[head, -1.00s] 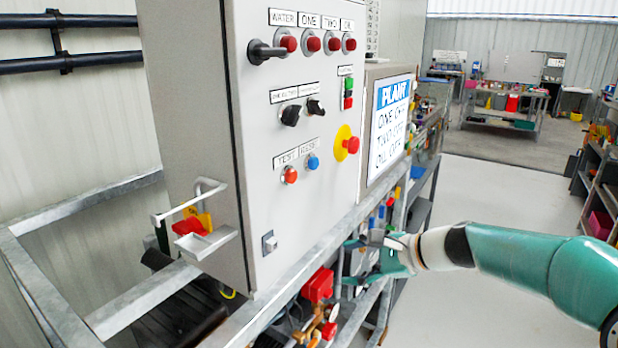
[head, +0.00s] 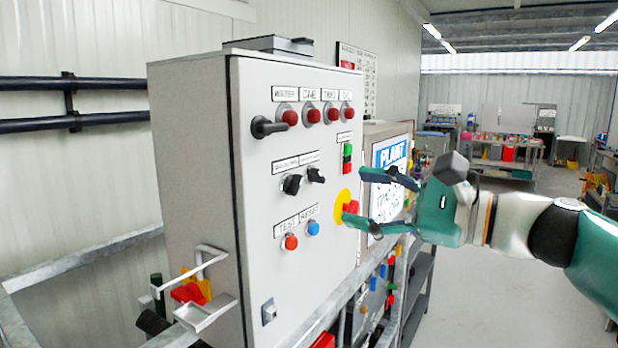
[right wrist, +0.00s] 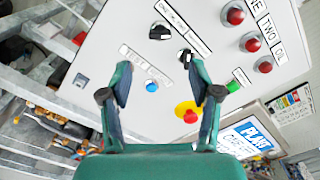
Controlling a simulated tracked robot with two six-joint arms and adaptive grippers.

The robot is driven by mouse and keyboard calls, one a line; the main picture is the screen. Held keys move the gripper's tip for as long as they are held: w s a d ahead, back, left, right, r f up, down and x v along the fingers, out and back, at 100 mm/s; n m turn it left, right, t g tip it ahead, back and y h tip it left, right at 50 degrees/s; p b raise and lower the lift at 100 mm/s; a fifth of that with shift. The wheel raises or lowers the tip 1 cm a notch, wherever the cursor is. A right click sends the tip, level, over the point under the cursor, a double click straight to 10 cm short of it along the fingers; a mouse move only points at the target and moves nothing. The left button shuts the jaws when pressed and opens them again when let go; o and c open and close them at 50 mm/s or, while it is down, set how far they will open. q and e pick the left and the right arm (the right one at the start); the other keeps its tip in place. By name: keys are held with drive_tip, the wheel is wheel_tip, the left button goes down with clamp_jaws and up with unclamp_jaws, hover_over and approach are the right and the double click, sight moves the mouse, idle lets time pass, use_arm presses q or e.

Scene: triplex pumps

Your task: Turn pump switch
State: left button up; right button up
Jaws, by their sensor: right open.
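The grey control cabinet (head: 265,205) stands at the centre of the head view. Two black rotary switches sit on its face, the left one (head: 291,184) and the right one (head: 316,175). Both also show in the right wrist view, the left one (right wrist: 159,32) and the right one (right wrist: 185,57). My right gripper (head: 366,200) is open and empty, to the right of the switches and near the red emergency button on its yellow disc (head: 341,207). My left gripper is not in view.
A black handle (head: 268,127) sticks out at the upper left of the cabinet face. Red lamps (head: 312,116) line the top. A red test button (head: 291,242) and a blue reset button (head: 313,228) sit below the switches. A plant screen (head: 390,190) stands to the right.

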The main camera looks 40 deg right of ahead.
sight(300, 186)
drive_tip(key=p+x, duration=0.2)
drive_tip(key=x, duration=0.9)
drive_tip(key=shift+d+p, duration=0.1)
drive_tip(key=shift+p, duration=0.2)
drive_tip(key=shift+f, duration=0.1)
